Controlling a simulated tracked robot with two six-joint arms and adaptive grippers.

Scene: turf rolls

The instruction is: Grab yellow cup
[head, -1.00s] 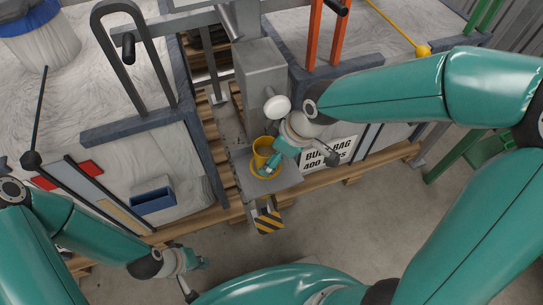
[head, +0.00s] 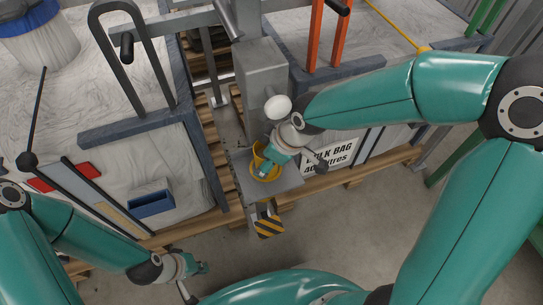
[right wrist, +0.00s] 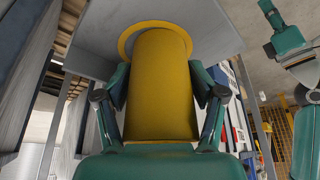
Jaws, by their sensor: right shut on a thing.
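The yellow cup (head: 258,152) stands on the small grey shelf (head: 288,185) at the middle of the head view, with a yellow saucer or rim at its foot. My right gripper (head: 266,166) is at the cup's right side and partly covers it. In the right wrist view the cup (right wrist: 161,90) fills the space between the two fingers of my right gripper (right wrist: 162,92), which are shut on it. The yellow ring (right wrist: 124,40) is beyond the cup against the shelf. My left gripper (head: 198,267) is low and far from the cup; its opening is too small to judge.
A grey post (head: 260,80) with a white round knob (head: 277,106) rises behind the shelf. Bulk bags in dark frames stand on both sides on wooden pallets. A blue bin (head: 151,203) is at the left. The concrete floor in front is clear.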

